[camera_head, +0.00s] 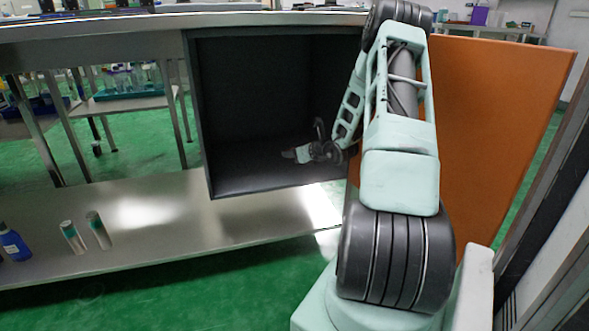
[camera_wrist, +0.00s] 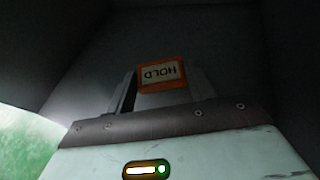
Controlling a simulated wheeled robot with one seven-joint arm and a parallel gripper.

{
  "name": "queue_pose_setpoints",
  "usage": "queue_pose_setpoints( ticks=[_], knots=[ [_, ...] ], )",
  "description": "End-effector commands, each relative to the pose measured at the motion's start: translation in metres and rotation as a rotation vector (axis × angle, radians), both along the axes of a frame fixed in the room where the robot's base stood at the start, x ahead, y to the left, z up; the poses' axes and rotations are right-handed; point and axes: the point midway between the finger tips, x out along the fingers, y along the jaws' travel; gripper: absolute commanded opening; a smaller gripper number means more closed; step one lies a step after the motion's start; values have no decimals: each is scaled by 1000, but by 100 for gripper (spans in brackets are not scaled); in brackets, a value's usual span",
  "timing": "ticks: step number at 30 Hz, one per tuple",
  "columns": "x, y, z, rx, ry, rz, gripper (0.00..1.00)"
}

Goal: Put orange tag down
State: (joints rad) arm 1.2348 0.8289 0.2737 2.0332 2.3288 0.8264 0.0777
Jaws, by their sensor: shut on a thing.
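The orange tag (camera_wrist: 162,87) shows in the wrist view with a white panel reading "HOLD", upside down. It sits between the two fingers of my gripper (camera_wrist: 163,83), which is shut on it. In the head view my gripper (camera_head: 290,154) is inside the dark open cabinet (camera_head: 260,183), a little above its floor. The tag cannot be made out there. Whether the tag touches the cabinet floor or wall, I cannot tell.
The cabinet's orange door (camera_head: 500,130) stands open at the right, behind my arm. A steel shelf (camera_head: 150,215) holds a blue bottle (camera_head: 13,243) and two pale cylinders (camera_head: 72,237) at left. The cabinet floor left of my gripper looks clear.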

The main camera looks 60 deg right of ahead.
Motion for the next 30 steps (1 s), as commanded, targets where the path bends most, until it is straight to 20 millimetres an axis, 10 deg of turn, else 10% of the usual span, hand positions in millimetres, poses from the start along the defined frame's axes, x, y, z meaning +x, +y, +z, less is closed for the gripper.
queue_pose_setpoints(
  ticks=[8, 20, 21, 23, 30],
  knots=[
    [0, 0, -45, 2, 1, -2, 32],
    [0, 0, -49, 0, 0, 0, 32],
    [0, 0, -48, 0, 0, 0, 59],
    [0, 0, -48, 0, 0, 0, 76],
    [0, 0, -48, 0, 0, 0, 76]
  ],
)
